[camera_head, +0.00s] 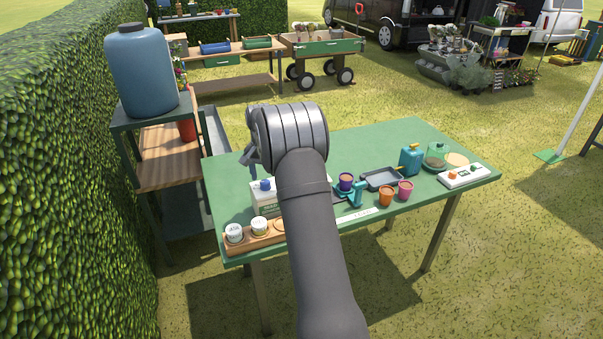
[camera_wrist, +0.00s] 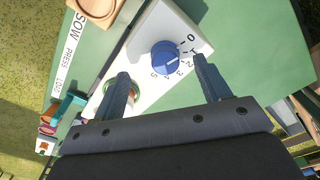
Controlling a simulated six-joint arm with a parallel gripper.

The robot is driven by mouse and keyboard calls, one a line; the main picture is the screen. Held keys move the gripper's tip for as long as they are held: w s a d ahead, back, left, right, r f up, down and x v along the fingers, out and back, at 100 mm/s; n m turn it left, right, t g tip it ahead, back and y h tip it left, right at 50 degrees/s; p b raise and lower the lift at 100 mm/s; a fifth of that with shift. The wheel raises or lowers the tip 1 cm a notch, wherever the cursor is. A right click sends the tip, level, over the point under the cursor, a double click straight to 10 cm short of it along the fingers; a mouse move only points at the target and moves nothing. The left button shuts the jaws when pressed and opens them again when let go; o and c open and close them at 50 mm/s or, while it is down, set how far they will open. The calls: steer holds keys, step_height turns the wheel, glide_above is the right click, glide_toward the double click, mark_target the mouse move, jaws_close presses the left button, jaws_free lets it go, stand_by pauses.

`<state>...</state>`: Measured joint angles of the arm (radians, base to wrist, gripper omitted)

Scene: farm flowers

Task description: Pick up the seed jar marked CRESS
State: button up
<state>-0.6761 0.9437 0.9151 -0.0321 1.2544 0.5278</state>
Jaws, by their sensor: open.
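White, pale-topped jars stand in a wooden rack (camera_head: 250,243) at the front left of the green table. One jar (camera_head: 235,232) is at the rack's left end and another jar (camera_head: 260,225) is to its right. Their markings are too small to read, so I cannot tell which is CRESS. My arm hides the rack's right part. In the wrist view my gripper (camera_wrist: 161,66) is open and empty, its fingers apart above a white box with a blue knob.
The white box (camera_wrist: 150,25) has a blue knob (camera_wrist: 165,58) and a number scale. A hedge and shelf are left.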

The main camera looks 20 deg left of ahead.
steer(key=d+r+m+t, duration=0.1)
steer(key=d+r+t, duration=0.15)
steer(key=r, duration=0.45)
steer(key=d+r+m+t, duration=0.2)
steer(key=d+r, duration=0.2)
steer(key=r, duration=0.3)
steer(key=shift+g, duration=0.25)
steer(key=x, duration=1.1)
steer(key=shift+w+d+f, duration=0.2)
steer(key=shift+d+f, duration=0.05)
steer(key=shift+f, duration=0.05)
steer(key=x, duration=0.5)
steer(key=shift+s+f, duration=0.15)
steer(key=shift+s, duration=0.05)
steer(key=c, duration=1.1)
